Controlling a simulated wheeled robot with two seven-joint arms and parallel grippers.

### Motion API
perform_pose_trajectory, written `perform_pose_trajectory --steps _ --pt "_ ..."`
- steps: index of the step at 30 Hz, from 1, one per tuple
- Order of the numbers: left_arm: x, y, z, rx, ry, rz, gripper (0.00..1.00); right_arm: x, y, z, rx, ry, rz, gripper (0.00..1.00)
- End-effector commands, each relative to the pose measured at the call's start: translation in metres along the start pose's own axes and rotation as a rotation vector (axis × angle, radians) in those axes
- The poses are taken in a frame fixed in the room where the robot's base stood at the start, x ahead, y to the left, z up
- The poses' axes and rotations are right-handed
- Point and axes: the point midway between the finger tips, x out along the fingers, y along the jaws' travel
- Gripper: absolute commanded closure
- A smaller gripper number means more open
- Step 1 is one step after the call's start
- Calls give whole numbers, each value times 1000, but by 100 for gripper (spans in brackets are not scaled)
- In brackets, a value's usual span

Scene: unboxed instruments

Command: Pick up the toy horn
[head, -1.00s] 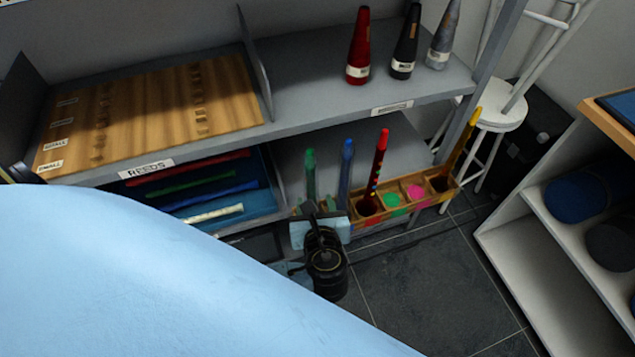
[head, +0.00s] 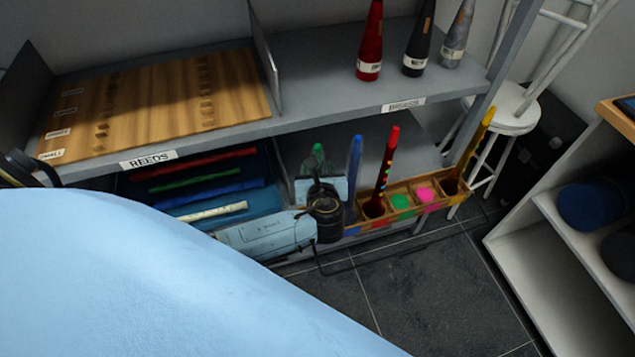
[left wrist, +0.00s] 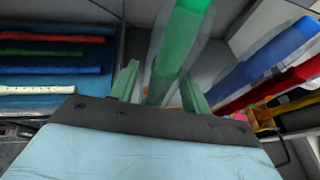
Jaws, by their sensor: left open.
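Several upright coloured horn-like tubes stand at a wooden box on the lower shelf: a green one (head: 318,153), a blue one (head: 354,170), a red one with coloured dots (head: 386,165) and a yellow one (head: 477,140). I cannot tell which is the toy horn. My left gripper (head: 322,185) is at the green tube and hides its lower part. In the left wrist view the open fingers (left wrist: 159,88) stand on either side of the green tube (left wrist: 178,50), apart from it or barely touching. My right gripper is not in view.
The wooden box (head: 410,186) has green and pink round items in its compartments. Beside the gripper, a blue tray (head: 205,190) holds several coloured sticks. The upper shelf (head: 320,80) overhangs close above. A white stool (head: 510,105) stands right; dark floor (head: 430,290) is clear.

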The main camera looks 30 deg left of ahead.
Motion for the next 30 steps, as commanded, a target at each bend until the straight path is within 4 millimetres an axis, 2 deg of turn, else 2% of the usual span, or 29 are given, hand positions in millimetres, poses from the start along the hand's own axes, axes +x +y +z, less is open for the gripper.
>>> perform_pose_trajectory --steps 6,7,17,26,30 --pt "1 0 0 0 1 0 53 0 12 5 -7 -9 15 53" --pt "1 0 0 0 1 0 56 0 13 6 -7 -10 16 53" --pt "1 0 0 0 0 0 99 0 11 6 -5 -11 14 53" --pt "1 0 0 0 0 0 100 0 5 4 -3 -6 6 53" --pt "-2 0 8 -2 -1 0 100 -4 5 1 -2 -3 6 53"
